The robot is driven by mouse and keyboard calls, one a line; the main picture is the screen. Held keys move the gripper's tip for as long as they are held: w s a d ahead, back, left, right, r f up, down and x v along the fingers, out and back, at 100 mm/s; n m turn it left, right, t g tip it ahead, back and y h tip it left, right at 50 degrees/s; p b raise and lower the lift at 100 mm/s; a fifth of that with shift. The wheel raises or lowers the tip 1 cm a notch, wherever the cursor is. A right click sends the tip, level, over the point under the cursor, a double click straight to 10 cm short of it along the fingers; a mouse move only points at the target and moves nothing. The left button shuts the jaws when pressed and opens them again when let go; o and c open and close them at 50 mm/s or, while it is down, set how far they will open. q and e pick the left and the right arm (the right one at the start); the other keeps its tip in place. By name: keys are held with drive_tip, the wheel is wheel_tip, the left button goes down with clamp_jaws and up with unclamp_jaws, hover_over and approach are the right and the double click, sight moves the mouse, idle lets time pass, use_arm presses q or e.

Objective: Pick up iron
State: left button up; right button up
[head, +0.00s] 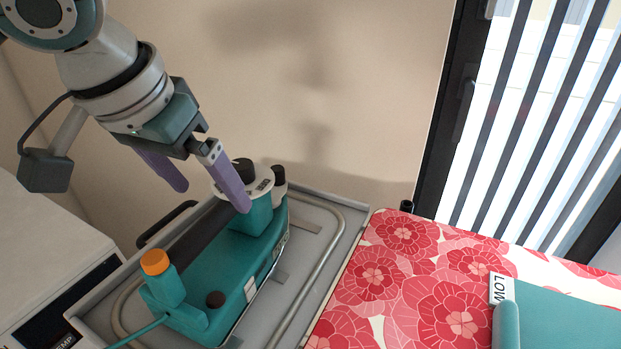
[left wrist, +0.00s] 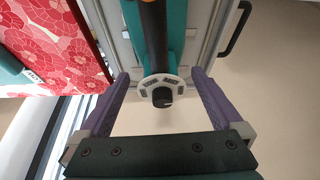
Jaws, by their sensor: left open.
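The iron (head: 240,262) is teal with a dark handle bar (head: 198,240), an orange cap at its near end and a dark knob with a pale dial at its far end. It rests on a grey metal tray (head: 318,256). My left gripper (head: 212,197) is open, its two purple fingers pointing down by the iron's far end. In the left wrist view the iron's dial (left wrist: 163,82) and dark handle show between the spread fingers. I cannot tell whether a finger touches it. My right gripper is not in view.
A board with a red floral cover (head: 385,272) lies right of the tray, with a teal piece (head: 565,318) labelled LOW on it. A white unit (head: 45,245) stands at left. The wall is close behind, with a slatted window at right.

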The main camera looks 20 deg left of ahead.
sight(222, 207)
use_arm(q)
drive_tip(key=x, duration=0.3)
drive_tip(key=shift+d+f, duration=0.3)
drive_tip(key=shift+w+a+b+x, duration=0.1)
drive_tip(key=shift+b+x, duration=0.2)
drive_tip(key=shift+x, duration=1.05)
drive_tip(key=shift+w+a+b+x, duration=0.15)
drive_tip(key=shift+b+x, duration=0.15)
drive_tip(key=shift+x, duration=1.1)
drive_tip(key=shift+r, duration=0.15)
drive_tip(key=shift+c, duration=0.4)
drive_tip(key=c, duration=1.2)
drive_tip(key=shift+r, duration=0.1)
drive_tip(key=shift+c, duration=0.6)
